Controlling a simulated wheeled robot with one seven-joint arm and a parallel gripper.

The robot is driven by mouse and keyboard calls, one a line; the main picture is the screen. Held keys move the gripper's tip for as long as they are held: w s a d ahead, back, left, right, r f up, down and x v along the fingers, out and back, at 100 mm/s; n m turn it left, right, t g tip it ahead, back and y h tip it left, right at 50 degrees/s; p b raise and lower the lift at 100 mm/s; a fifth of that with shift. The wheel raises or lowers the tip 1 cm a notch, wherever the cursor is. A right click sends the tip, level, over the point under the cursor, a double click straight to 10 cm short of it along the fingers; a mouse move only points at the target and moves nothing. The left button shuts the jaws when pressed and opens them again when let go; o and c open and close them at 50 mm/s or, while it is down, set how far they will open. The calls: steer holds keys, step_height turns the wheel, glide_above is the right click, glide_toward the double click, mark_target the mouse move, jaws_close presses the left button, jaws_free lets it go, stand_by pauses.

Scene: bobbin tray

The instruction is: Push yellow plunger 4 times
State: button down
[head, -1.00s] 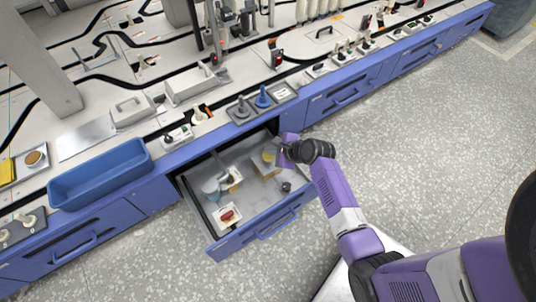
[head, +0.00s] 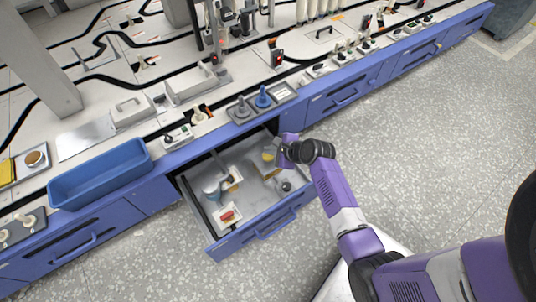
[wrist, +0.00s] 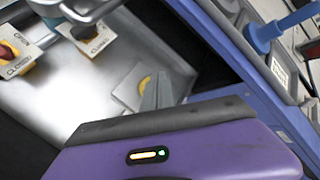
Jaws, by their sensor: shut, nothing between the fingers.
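The yellow plunger (head: 268,156) is in the open drawer, towards its back right. In the wrist view only a curved yellow part of it (wrist: 146,83) shows, on a pale square base, beside my fingers. My gripper (head: 277,157) is over the right part of the drawer, close beside the plunger. Its grey fingers (wrist: 157,92) are together and empty in the wrist view, and they partly hide the plunger. I cannot tell whether the fingertips touch it.
The drawer (head: 262,226) also holds a red knob on a plate (head: 228,215), a valve with a pale body (head: 211,188) and a small dark knob (head: 286,187). A blue plunger (head: 263,98) stands on the bench above. A blue bin (head: 100,176) is at left.

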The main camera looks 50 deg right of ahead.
mark_target(270, 156)
steer(key=shift+f, duration=0.15)
steer(key=shift+f, duration=0.2)
steer(key=shift+f+b, duration=0.6)
steer(key=shift+f, duration=0.45)
stand_by(1.0)
steer(key=shift+r, duration=0.15)
steer(key=shift+r+p, duration=1.3)
steer(key=shift+p, duration=0.3)
step_height(270, 156, up, 5)
steer(key=p, duration=0.5)
steer(key=shift+r+p, duration=0.1)
steer(key=shift+p, duration=0.3)
stand_by(1.7)
